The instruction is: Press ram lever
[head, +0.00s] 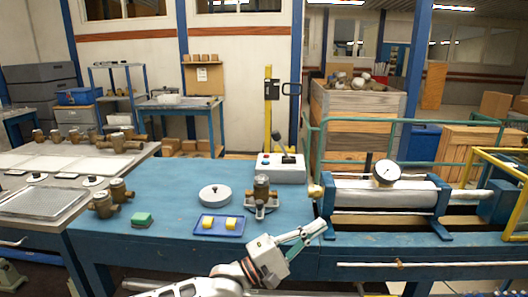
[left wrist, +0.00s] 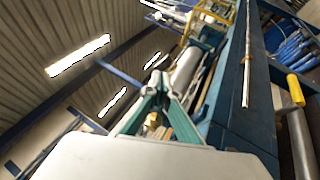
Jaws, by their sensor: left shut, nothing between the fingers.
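A white control box (head: 278,172) stands at the back of the blue bench, with a red and a blue-green button on its left part. A black lever (head: 287,157) sticks up from its top; I take it as the ram lever. My left gripper (head: 321,227) is shut and empty, in front of the box and lower in the picture, over the front right of the bench. The left wrist view shows its green fingers (left wrist: 160,82) together at the tips. The lever cannot be made out there. My right gripper is out of view.
A grey ram cylinder (head: 350,196) with a round gauge (head: 386,173) lies to the right. A brass meter on a stand (head: 261,197), a white round dish (head: 215,195) and a blue tray (head: 207,227) stand on the bench.

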